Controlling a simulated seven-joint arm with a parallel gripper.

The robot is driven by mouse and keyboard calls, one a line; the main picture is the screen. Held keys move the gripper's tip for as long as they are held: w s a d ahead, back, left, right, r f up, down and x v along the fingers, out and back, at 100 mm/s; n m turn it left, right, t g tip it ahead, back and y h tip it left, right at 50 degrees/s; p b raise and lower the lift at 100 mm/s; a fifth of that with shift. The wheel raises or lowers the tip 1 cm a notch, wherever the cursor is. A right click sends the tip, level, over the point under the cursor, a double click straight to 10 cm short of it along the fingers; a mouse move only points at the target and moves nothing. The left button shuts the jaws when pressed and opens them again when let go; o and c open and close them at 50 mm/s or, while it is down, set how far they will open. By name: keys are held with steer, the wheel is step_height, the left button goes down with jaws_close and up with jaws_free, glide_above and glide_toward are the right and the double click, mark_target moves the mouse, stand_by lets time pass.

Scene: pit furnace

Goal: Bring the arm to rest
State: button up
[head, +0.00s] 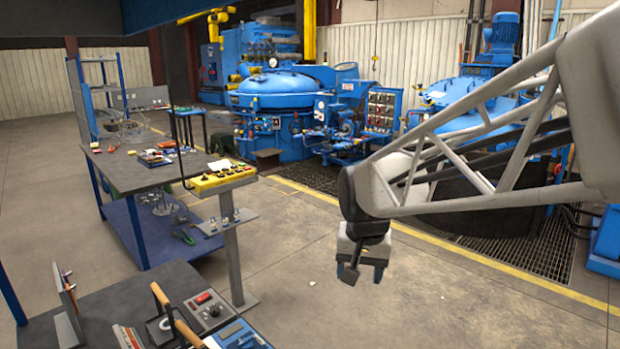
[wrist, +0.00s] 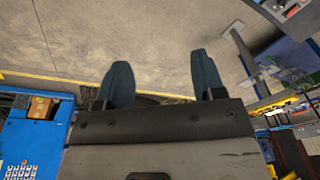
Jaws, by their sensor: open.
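My gripper (head: 361,273) hangs at the end of my white lattice arm, right of the middle in the head view. It points down over bare concrete floor, apart from the tables and machines. In the wrist view its two dark blue fingers (wrist: 158,82) stand well apart. Nothing is between them, so it is open and empty.
A workbench (head: 95,303) with tools and a control box stands at the front left. Behind it are a yellow button panel (head: 222,179) on a post and a longer table (head: 122,172). Blue furnaces (head: 278,95) stand at the back. The middle floor is clear.

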steer(key=s+d+f+n, duration=0.1)
steer(key=s+d, duration=0.3)
steer(key=s, duration=0.6)
steer(key=s+d, duration=0.5)
steer(key=s, duration=0.5)
steer(key=shift+s+f+n+t, duration=0.2)
steer(key=shift+f+n+t, duration=0.15)
steer(key=shift+n+t, duration=0.05)
